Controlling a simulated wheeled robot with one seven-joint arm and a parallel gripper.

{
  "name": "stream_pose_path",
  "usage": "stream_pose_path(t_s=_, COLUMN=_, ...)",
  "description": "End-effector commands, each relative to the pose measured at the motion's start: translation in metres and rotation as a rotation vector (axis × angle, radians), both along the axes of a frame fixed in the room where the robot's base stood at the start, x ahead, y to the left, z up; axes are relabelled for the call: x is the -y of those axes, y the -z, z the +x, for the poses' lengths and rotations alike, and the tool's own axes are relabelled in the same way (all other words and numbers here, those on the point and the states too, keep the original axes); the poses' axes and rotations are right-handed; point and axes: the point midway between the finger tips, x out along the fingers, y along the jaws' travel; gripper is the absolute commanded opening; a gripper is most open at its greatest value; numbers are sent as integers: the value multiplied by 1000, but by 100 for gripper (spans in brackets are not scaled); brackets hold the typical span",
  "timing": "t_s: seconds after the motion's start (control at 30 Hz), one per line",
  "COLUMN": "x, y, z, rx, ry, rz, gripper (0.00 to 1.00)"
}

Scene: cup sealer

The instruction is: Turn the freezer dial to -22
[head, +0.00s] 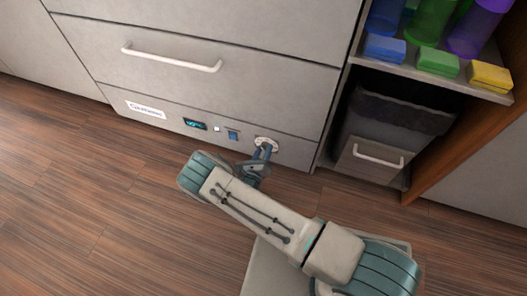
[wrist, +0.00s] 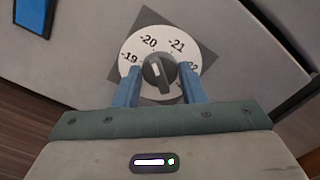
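The freezer dial (head: 266,140) sits low on the front panel in the head view, partly hidden by my gripper. In the wrist view it is a white disc (wrist: 134,46) with a dark grey knob (wrist: 158,76). The numbers -19, -20 and -21 are readable, and a partly covered one ends in 2 at the right. The knob's white mark points up and slightly left, roughly toward -20. My gripper (wrist: 161,68) is open, with one blue finger on each side of the knob. A gap shows between each finger and the knob. It also shows at the dial in the head view (head: 261,154).
A small display (head: 195,124), a white button (head: 217,129) and a blue switch (head: 233,135) are left of the dial. A drawer handle (head: 170,60) is above. A bin (head: 384,137) stands under a shelf at the right. The wooden floor at left is clear.

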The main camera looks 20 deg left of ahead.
Motion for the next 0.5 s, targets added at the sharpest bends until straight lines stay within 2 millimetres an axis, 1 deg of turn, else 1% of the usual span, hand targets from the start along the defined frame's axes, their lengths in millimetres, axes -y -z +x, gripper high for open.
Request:
stream_pose_path(t_s=0.03, x=0, y=0, z=0, rx=0, ry=0, rz=0, gripper=17)
stream_pose_path(t_s=0.07, x=0, y=0, z=0, rx=1, ry=1, rz=0, gripper=14)
stream_pose_path(t_s=0.33, x=0, y=0, z=0, rx=2, ry=1, rz=17, gripper=14)
stream_pose_path(t_s=0.5, x=1, y=-1, z=-1, rx=6, ry=1, rz=77, gripper=14)
